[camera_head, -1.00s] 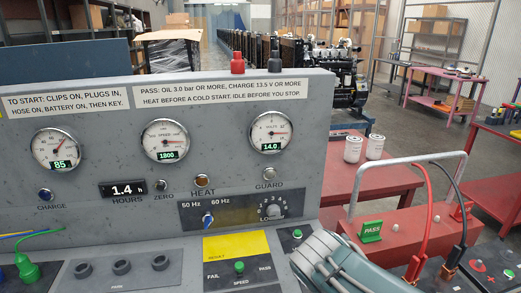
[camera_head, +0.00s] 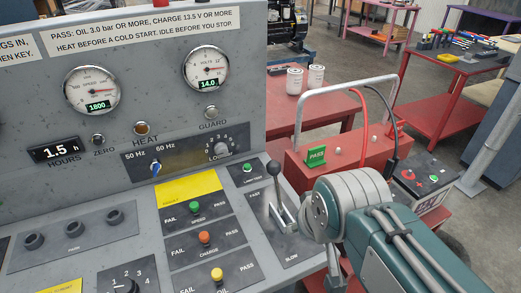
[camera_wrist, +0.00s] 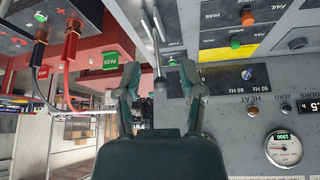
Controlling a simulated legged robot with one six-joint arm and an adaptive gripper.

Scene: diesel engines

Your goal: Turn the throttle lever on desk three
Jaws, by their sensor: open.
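The throttle lever, with a dark round knob (camera_head: 274,168) and a metal shaft, stands on the sloped desk panel above a SLOW label (camera_head: 291,257). In the wrist view the lever (camera_wrist: 159,70) reaches in between my two fingers. My gripper (camera_wrist: 160,68) is open around it, with a gap visible on each side of the shaft. In the head view my arm comes in from the lower right; its wrist is just right of the lever and hides most of the fingers. The speed gauge (camera_head: 91,91) shows 1800.
FAIL/PASS switches and a yellow RESULT plate (camera_head: 187,186) lie left of the lever. The upright gauge panel (camera_head: 160,40) stands behind it. A red box with a grey handle and a green PASS tag (camera_head: 317,155) stands behind my wrist, with a battery (camera_head: 425,182) to its right.

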